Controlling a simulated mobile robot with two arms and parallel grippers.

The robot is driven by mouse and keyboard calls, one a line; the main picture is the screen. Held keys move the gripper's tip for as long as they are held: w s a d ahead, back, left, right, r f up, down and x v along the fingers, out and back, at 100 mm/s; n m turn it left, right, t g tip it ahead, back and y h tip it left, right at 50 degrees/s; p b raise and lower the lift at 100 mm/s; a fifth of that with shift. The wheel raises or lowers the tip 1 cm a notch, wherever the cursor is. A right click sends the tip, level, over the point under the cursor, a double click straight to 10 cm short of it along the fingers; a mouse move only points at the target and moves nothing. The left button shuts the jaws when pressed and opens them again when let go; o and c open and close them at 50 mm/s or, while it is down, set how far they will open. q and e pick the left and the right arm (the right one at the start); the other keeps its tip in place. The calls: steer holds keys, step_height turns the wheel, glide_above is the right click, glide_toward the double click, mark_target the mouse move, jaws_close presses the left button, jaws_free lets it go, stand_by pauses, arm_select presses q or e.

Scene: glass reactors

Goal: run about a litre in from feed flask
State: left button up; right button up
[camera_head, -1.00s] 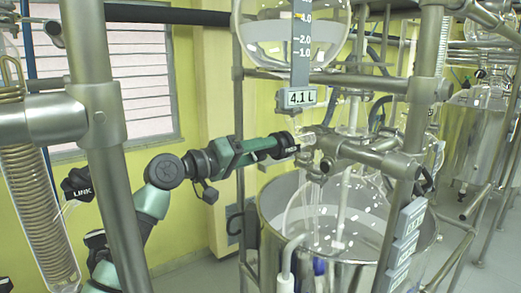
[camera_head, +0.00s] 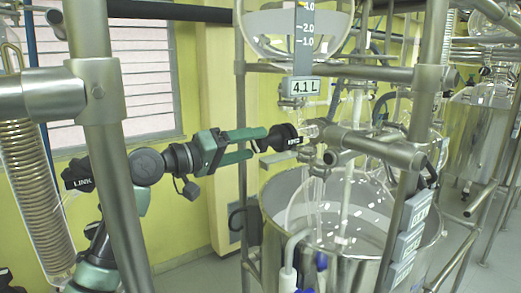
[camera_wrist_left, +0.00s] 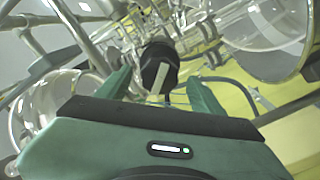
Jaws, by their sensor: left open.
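The feed flask (camera_head: 290,35) is the round clear glass vessel at the top middle of the head view. A grey scale stands in front of it, with a tag (camera_head: 305,87) reading 4.1 L. Below it, a black valve knob (camera_head: 285,138) faces left from the glass outlet. My left gripper (camera_head: 258,143) is open, its green fingers apart just left of the knob. In the left wrist view, the knob (camera_wrist_left: 160,65) with a pale bar across its face lies ahead, between the finger directions. My right gripper is not in view.
A large steel-walled vessel (camera_head: 268,235) with glass inside stands below the valve. Metal frame posts (camera_head: 105,140) and rails (camera_head: 375,72) surround the work area. A coiled glass condenser (camera_head: 40,200) hangs at the left. Grey tags (camera_head: 412,225) are at the right.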

mark_target(255, 143)
arm_select(q)
steer(key=b+v, duration=0.1)
steer(key=v, duration=0.3)
steer(key=shift+w, duration=0.1)
steer(key=shift+d, duration=0.1)
stand_by(0.4)
